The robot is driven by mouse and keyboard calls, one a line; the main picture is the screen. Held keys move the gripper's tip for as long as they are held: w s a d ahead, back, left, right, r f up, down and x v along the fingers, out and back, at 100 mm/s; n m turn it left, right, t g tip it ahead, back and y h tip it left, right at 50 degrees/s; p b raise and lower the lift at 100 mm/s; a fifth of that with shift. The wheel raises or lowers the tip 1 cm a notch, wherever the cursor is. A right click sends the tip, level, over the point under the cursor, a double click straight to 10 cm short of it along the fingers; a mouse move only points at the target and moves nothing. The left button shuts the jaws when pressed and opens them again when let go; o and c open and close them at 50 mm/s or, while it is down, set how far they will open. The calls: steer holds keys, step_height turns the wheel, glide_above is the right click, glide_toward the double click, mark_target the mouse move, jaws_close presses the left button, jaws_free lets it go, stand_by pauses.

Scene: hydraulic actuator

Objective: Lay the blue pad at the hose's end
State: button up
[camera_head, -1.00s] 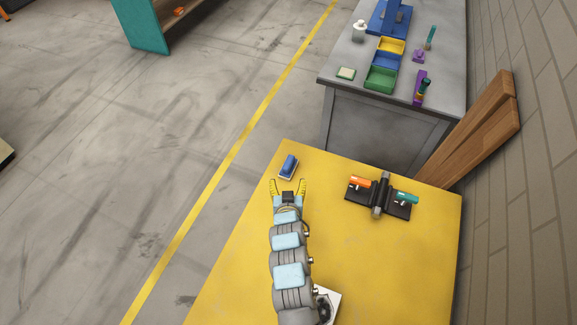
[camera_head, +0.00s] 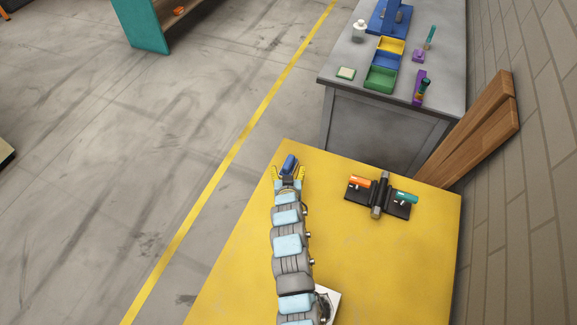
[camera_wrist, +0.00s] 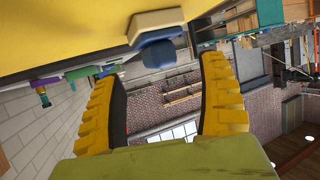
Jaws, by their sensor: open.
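The blue pad (camera_head: 289,163), a small blue block, sits on a pale base near the far left corner of the yellow table. In the wrist view the pad (camera_wrist: 158,53) and its pale base (camera_wrist: 156,24) show upside down, just ahead of the fingertips and roughly between them. My gripper (camera_head: 288,172) is open and empty at the pad, with one yellow finger toward each side; it also shows in the wrist view (camera_wrist: 160,70). I cannot make out any hose or its end.
A black fixture (camera_head: 380,196) with orange and teal cylinders stands right of my arm on the yellow table (camera_head: 400,270). A grey bench (camera_head: 345,80) behind holds yellow, blue and green bins (camera_head: 381,79). The table's front right is clear.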

mark_target(288, 164)
steer(key=shift+w+f, duration=0.1)
steer(key=shift+w, duration=0.7)
steer(key=shift+x, duration=1.5)
steer(key=shift+w+d+f, duration=0.1)
steer(key=shift+w+f, duration=0.05)
jaws_close()
